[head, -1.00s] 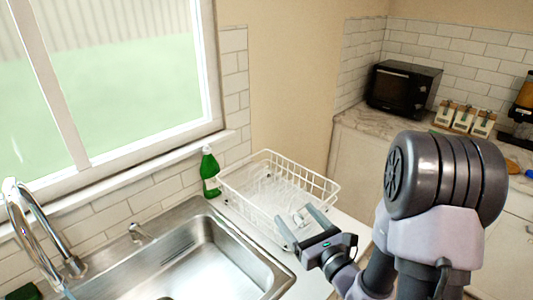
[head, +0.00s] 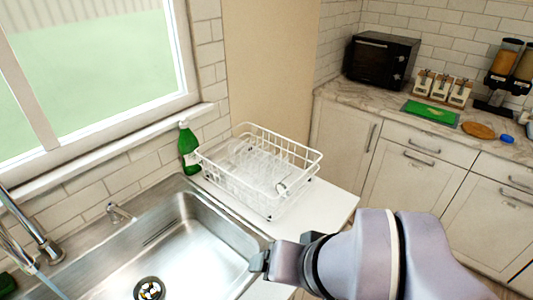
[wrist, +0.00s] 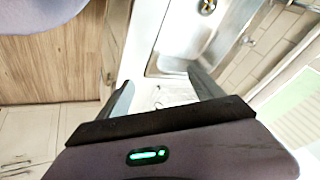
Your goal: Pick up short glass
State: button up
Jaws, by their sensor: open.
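The white wire dish rack (head: 236,190) stands on the counter right of the sink in the head view. A small clear glass-like item (head: 283,187) sits inside it near the right front corner; its outline is too faint to be sure it is the short glass. My gripper (head: 258,262) is low in the head view, in front of the rack and apart from it, its fingers mostly hidden. In the wrist view my gripper (wrist: 162,92) has its two fingers spread with nothing held between them. White counter shows between them, and no glass is clear there.
The steel sink (head: 190,245) lies left of the rack, with a faucet (head: 45,245) at far left. A green bottle (head: 188,148) stands beside the rack's left end. A black toaster oven (head: 382,58) and green board (head: 430,113) are on the far counter.

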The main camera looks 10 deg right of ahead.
aim_at(281, 185)
jog(key=i+l, duration=0.25)
jog(key=l, duration=0.15)
jog(key=i+l, duration=0.2)
jog(key=l, duration=0.2)
jog(key=i+l, duration=0.25)
jog(key=l, duration=0.15)
jog(key=u, duration=0.05)
